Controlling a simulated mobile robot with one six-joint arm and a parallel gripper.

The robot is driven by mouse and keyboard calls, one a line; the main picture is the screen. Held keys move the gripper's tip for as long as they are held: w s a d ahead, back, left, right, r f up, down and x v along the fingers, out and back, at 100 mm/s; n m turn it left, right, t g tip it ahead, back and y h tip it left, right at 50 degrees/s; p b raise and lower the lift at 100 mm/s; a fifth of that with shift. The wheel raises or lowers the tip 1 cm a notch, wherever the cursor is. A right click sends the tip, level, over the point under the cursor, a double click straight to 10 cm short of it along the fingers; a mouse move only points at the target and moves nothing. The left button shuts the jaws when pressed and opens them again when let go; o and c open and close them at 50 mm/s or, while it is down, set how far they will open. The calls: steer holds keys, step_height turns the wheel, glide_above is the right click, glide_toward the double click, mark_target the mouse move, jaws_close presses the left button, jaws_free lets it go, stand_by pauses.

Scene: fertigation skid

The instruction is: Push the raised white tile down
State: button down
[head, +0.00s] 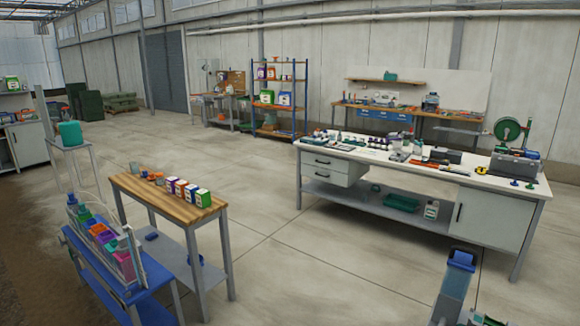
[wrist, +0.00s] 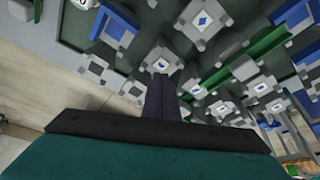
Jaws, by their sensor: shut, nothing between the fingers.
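In the wrist view, several small white tiles with blue diamond marks sit on grey blocks. A large one (wrist: 202,20) is near the top middle. Another tile (wrist: 162,64) lies just beyond the tips of my gripper (wrist: 162,78); whether they touch cannot be told. More tiles (wrist: 221,108) lie to the right. Which tile is raised cannot be made out. My gripper's dark fingers are together and empty, pointing up the picture. The dark body of my gripper hides the lower part of the view. I cannot make out the tiles or my gripper in the head view.
Green bars (wrist: 249,56) and blue parts (wrist: 116,24) lie among the grey blocks. In the head view, a white workbench (head: 345,152) with tools stands right of centre, and a wooden-topped table (head: 160,200) stands left. Open concrete floor (head: 265,205) lies between them.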

steer(key=shift+r+p, duration=1.45)
steer(key=shift+r, duration=1.45)
